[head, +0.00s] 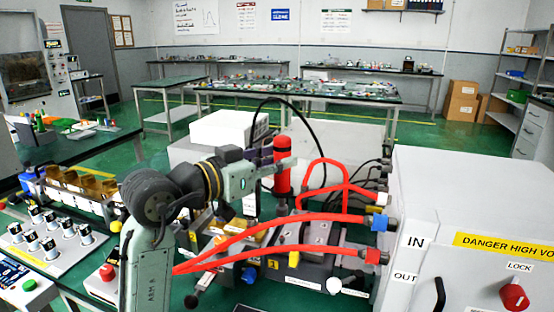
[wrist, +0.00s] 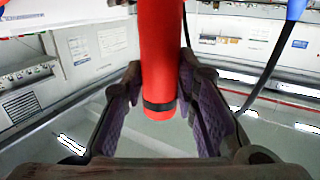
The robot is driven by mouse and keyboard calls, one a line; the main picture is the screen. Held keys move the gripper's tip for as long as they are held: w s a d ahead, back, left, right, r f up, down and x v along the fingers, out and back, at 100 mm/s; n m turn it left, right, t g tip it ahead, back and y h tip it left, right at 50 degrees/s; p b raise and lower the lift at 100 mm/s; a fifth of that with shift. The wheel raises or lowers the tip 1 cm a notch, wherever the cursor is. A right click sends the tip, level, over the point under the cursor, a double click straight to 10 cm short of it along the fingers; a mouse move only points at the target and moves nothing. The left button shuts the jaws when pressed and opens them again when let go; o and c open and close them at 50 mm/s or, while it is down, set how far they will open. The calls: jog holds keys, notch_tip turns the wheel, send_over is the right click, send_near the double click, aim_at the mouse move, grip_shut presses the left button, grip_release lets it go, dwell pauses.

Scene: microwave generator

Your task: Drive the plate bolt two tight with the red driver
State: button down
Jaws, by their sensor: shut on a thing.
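The red driver (head: 283,178) stands upright in the head view, with a dark band near its top. My gripper (head: 271,158) is at its upper part, from the left. In the wrist view the red driver (wrist: 159,60) lies between the two purple-padded fingers of my gripper (wrist: 160,92), which is shut on it. The driver's lower end is hidden behind the red hoses and parts on the bench. I cannot make out plate bolt two in either view.
Thick red hoses (head: 285,222) run in front of the driver to a grey cabinet (head: 470,215) at the right. Black cables (head: 380,172) hang beside it. A panel of several knobs (head: 48,240) is at the left. A white box (head: 222,128) stands behind my arm.

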aim_at(274, 195)
jog(key=shift+f+b, duration=2.05)
jog(key=shift+f, duration=0.7)
jog(key=shift+f+b, duration=0.75)
jog(key=shift+f, duration=0.25)
dwell(1.8)
